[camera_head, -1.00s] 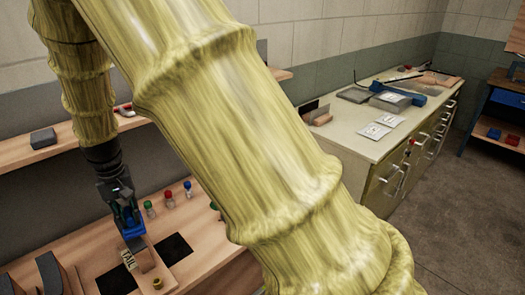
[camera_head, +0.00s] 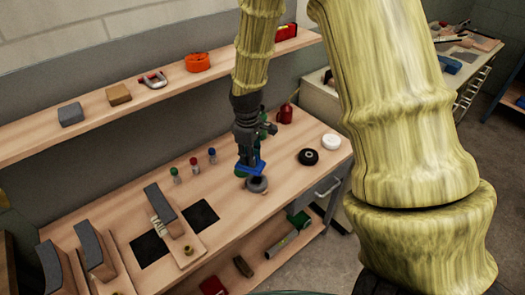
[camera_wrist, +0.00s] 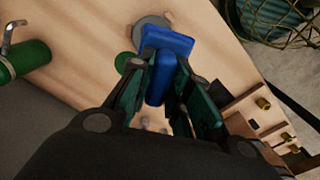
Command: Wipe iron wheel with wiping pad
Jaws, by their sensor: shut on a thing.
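My gripper (camera_head: 246,158) is shut on the blue wiping pad (camera_head: 251,169). In the wrist view, the fingers (camera_wrist: 161,82) are on either side of the pad's blue grip, and the pad's wider blue block (camera_wrist: 168,40) is beyond them. A grey round wheel, which looks like the iron wheel (camera_head: 258,186), lies on the workbench right at the pad. In the wrist view, the grey wheel (camera_wrist: 147,24) is partly hidden behind the pad. I cannot tell whether pad and wheel touch. A black wheel (camera_head: 308,157) and a white wheel (camera_head: 331,142) lie to the right.
A green disc (camera_wrist: 123,62) is beside the grey wheel. Small capped bottles (camera_head: 194,166) and a wooden block holder (camera_head: 185,228) are left. A shelf (camera_head: 110,105) runs along the wall.

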